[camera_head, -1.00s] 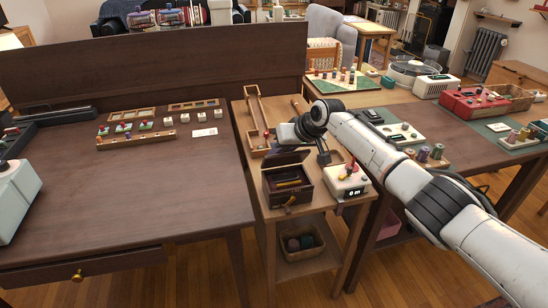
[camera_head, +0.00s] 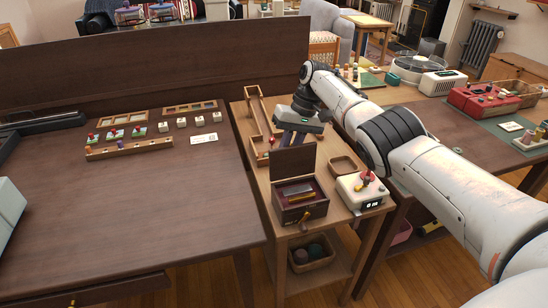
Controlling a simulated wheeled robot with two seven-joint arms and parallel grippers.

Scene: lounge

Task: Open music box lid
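The music box (camera_head: 301,205) is a small dark wooden box on the light wooden side table, with a crank handle on its front. Its lid (camera_head: 293,164) stands raised, about upright, at the back. A metal comb and cylinder part shows inside on a dark red lining. My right gripper (camera_head: 293,142) is just behind the lid, pointing down. Its two fingers look apart with nothing visible between them. The lid hides the fingertips, so I cannot tell whether they touch it. My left gripper is not in view.
A white device with a red knob (camera_head: 361,190) and a shallow wooden tray (camera_head: 343,166) stand right of the box. A long wooden frame (camera_head: 256,112) lies behind it. The large dark desk (camera_head: 150,210) at left has broad free room.

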